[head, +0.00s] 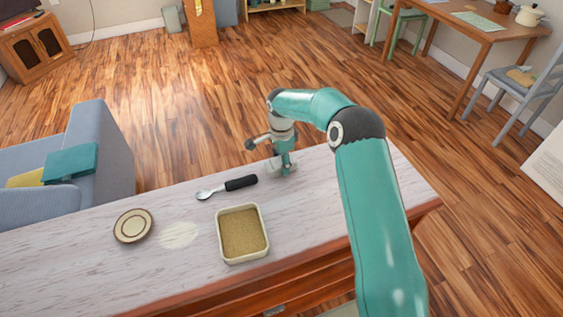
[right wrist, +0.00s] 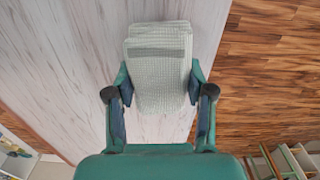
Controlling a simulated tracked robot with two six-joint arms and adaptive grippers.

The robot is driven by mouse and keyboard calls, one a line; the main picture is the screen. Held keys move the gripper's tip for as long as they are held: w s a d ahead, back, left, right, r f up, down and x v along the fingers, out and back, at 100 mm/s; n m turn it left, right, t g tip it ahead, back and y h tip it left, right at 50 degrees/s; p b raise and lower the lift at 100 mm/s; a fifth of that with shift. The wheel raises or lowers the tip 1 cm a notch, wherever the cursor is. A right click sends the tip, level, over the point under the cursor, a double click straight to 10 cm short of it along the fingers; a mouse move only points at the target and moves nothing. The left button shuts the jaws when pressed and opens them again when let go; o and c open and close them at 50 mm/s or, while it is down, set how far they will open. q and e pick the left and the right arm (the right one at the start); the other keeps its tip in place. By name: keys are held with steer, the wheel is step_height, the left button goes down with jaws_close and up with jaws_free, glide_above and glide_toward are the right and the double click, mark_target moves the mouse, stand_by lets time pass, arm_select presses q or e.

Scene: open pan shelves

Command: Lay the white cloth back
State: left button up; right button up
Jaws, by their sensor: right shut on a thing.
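The white cloth (right wrist: 158,75), a folded waffle-textured piece with a grey band, is between the fingers of my right gripper (right wrist: 160,92) in the right wrist view. The fingers are shut on its two sides. In the head view my right gripper (head: 283,166) is low over the far right part of the pale table (head: 320,215), and the cloth is mostly hidden there. I cannot tell whether the cloth touches the tabletop. My left gripper is not in view.
A black-handled spoon (head: 227,187) lies left of the right gripper. A square tin with grainy tan contents (head: 243,262) stands nearer. A round brown-and-cream dish (head: 133,226) and a flat pale patch (head: 179,235) are farther left. The table's right end is clear.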

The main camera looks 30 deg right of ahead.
steer(key=shift+f+b, duration=0.55)
steer(key=shift+f, duration=0.1)
stand_by(0.5)
steer(key=o, duration=1.1)
steer(key=shift+r, duration=0.2)
steer(key=shift+r+p, duration=2.45)
steer(key=shift+r, duration=1.4)
step_height(320, 180, up, 12)
steer(key=shift+f, duration=0.1)
